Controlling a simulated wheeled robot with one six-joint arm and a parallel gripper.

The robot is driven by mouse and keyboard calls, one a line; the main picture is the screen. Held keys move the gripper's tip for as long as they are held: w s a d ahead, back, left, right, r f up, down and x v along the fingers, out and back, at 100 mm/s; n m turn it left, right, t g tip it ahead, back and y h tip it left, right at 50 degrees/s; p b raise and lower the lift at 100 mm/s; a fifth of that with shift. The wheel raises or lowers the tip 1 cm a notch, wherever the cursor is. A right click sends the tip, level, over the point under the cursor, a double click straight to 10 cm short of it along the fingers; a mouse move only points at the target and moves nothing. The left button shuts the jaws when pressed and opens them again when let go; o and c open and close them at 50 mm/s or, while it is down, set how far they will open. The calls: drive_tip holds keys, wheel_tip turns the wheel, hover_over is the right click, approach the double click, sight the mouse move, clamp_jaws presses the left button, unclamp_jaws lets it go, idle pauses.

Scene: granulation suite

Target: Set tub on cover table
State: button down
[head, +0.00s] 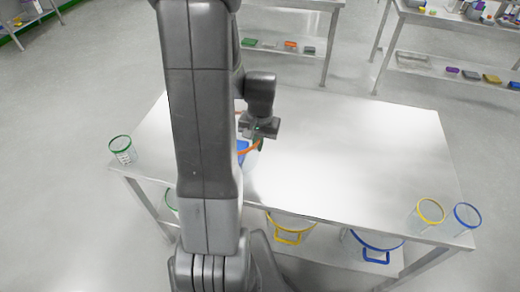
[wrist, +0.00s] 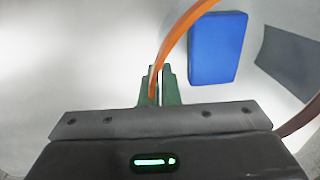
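A clear tub with an orange rim (head: 254,147) is at the table (head: 340,150), partly hidden behind my arm in the head view. In the wrist view its orange rim (wrist: 176,38) runs down between the green fingers of my gripper (wrist: 158,88), which sit close together on it. My gripper also shows at the tub's rim in the head view (head: 258,135). A blue block (wrist: 217,47) and a dark grey flat piece (wrist: 290,60) show inside the curve of the rim. I cannot tell whether the tub's base touches the table.
A green-rimmed tub (head: 122,151) stands at the table's left end. Yellow-rimmed (head: 430,212) and blue-rimmed (head: 466,217) tubs stand at its right front corner. Larger yellow (head: 290,228) and blue (head: 372,246) handled tubs are below. The middle tabletop is bare. Other tables stand behind.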

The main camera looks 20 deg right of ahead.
sight(257, 161)
drive_tip(key=shift+f, duration=2.05)
drive_tip(key=c, duration=1.7)
unclamp_jaws()
drive_tip(key=r, duration=1.2)
drive_tip(key=shift+s+d+r, duration=0.15)
drive_tip(key=shift+s+d, duration=0.05)
drive_tip(key=shift+d, duration=0.05)
